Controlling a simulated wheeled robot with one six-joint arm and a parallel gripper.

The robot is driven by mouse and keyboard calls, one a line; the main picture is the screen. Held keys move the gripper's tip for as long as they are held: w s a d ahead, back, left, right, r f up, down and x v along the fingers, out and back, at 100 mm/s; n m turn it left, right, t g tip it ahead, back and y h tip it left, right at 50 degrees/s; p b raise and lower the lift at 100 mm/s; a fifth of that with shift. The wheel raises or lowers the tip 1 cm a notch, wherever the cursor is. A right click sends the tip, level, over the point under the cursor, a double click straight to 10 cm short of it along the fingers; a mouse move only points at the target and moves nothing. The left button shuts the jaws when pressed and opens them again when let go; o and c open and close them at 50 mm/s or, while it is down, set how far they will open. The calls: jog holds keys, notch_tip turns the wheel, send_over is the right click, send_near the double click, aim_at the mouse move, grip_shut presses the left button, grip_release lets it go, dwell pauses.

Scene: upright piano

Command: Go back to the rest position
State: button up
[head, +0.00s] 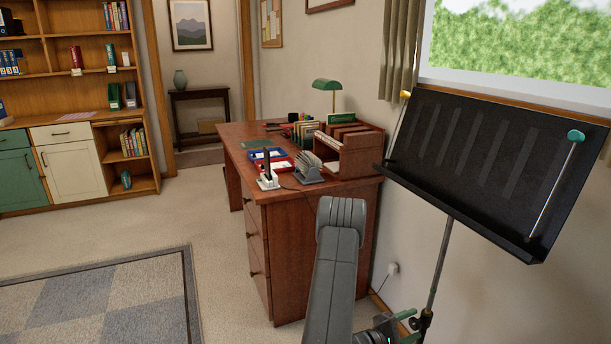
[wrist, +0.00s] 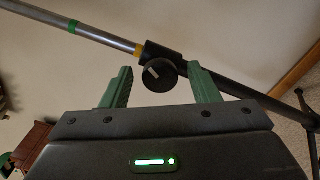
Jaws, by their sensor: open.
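My gripper (wrist: 159,70) is open in the wrist view, its two green fingers spread apart and nothing clamped between them. A black knob (wrist: 160,75) on the music stand's pole (wrist: 100,35) shows between the fingertips; I cannot tell whether the fingers touch it. In the head view my gripper (head: 392,328) is low at the bottom edge, next to the stand's pole (head: 437,265), and partly cut off. The music stand's black desk (head: 480,150) is tilted above it, with a green-tipped arm (head: 555,185) at its right. My grey arm hides part of the wooden desk's side.
The wooden desk (head: 285,230) stands left of the stand, bearing a green lamp (head: 327,85), a wooden organizer (head: 350,150) and several small items. The wall with an outlet (head: 393,268) is close behind. Carpet and a checkered rug (head: 100,300) lie open at the left.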

jog(key=m+b, duration=0.1)
jog(key=m, duration=0.3)
jog(key=shift+f+b, duration=0.15)
jog(key=shift+b, duration=0.15)
jog(key=m+b, duration=0.1)
jog(key=m, duration=0.2)
jog(key=shift+b, duration=0.3)
jog(key=m+b, duration=0.2)
jog(key=m, duration=0.2)
jog(key=shift+f+m, duration=0.1)
jog(key=shift+m, duration=0.2)
jog(key=shift+m+b, duration=0.75)
jog(key=shift+m, duration=0.85)
